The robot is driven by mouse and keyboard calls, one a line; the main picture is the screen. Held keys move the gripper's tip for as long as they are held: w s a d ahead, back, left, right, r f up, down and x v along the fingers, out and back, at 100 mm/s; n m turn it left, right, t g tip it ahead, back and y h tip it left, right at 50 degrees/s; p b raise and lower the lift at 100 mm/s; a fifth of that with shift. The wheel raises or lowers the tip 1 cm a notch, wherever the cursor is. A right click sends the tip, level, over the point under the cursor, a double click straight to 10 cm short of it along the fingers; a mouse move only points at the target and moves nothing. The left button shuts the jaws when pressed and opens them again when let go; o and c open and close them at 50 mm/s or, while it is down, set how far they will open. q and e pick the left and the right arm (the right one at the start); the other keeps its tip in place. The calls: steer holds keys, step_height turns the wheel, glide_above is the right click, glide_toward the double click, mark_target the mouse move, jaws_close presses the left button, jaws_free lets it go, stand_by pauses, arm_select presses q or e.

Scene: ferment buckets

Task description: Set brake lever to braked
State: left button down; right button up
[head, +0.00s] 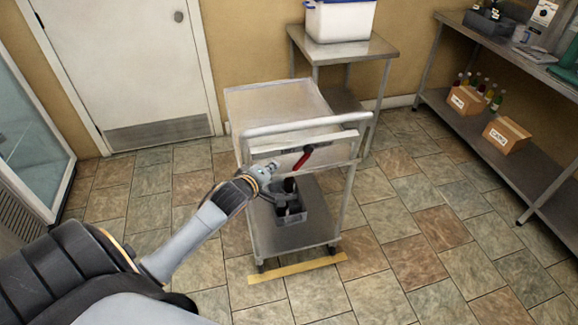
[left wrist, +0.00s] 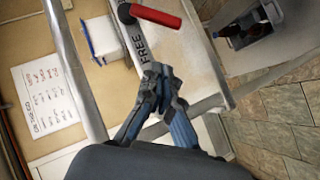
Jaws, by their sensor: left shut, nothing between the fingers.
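The brake lever has a red grip (head: 303,157) and sits on a pale plate (head: 262,149) across the cart's handle end, tilted up to the right in the head view. In the left wrist view the red grip (left wrist: 156,16) runs right from a dark pivot, and the plate (left wrist: 190,62) reads "FREE" below the pivot. Any other marking is out of sight or too small to read. My left gripper (head: 289,187) is shut and empty, just below the lever in the head view. Its fingertips (left wrist: 157,72) are close to the plate by "FREE", apart from the red grip; contact with the plate cannot be told.
The metal cart (head: 272,100) stands on tiles behind a yellow floor strip (head: 297,268). A grey bin (head: 290,236) sits on its lower shelf. A steel table (head: 345,52) with a white bucket (head: 340,20) stands behind; shelving (head: 480,120) is right. Floor at front right is clear.

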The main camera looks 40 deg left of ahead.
mark_target(302, 159)
arm_select(q)
steer(key=w+d+f, duration=0.1)
steer(key=w+f, duration=0.3)
steer(key=w, duration=0.2)
steer(key=shift+w+d+p, duration=0.15)
steer(key=shift+d+p, duration=0.1)
steer(key=shift+p, duration=0.1)
steer(key=shift+f, duration=0.1)
